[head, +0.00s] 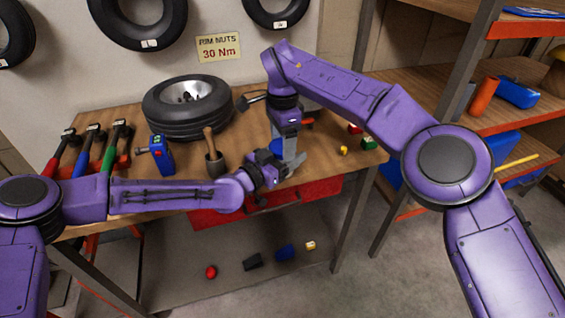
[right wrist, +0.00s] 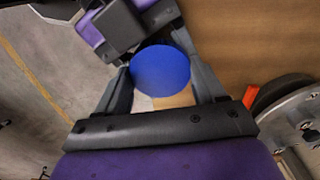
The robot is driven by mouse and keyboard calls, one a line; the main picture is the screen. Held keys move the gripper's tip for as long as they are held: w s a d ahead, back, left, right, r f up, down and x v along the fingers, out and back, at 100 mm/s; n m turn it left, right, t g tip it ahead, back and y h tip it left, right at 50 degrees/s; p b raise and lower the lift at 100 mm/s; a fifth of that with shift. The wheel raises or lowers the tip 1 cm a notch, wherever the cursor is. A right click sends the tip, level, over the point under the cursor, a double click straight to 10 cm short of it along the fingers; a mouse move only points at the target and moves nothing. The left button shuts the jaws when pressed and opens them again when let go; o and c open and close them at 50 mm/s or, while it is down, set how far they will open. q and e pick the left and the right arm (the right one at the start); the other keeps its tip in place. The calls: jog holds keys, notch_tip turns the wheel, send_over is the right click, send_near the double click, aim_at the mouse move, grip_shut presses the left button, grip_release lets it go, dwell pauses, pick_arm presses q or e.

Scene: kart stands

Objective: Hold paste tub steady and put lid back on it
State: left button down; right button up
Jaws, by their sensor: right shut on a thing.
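The round blue lid (right wrist: 160,70) lies between the two fingers of my right gripper (right wrist: 158,66) in the right wrist view, and the gripper is shut on it. In the head view my right gripper (head: 288,158) points down over the front part of the bench, with a bit of blue at its fingers. My left gripper (head: 268,172) is close beside it, at the bench's front edge. It also shows in the right wrist view (right wrist: 125,25), right by the lid; its opening cannot be made out. I cannot pick out the paste tub; the grippers and lid hide that spot.
A shelf rack (head: 480,60) stands right.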

jog(key=o, duration=1.2)
jog(key=shift+c, duration=0.2)
jog(key=shift+r, duration=2.3)
jog(key=shift+c, duration=0.4)
pick_arm(q)
jog(key=shift+a, duration=0.1)
pick_arm(e)
jog(key=r, duration=0.2)
jog(key=r+m, duration=0.1)
jog(key=shift+w+a, duration=0.1)
jog(key=shift+a, duration=0.15)
jog(key=shift+d+r, duration=0.15)
jog(key=shift+r, duration=0.1)
jog(key=shift+d, duration=0.1)
jog(key=shift+f, duration=0.1)
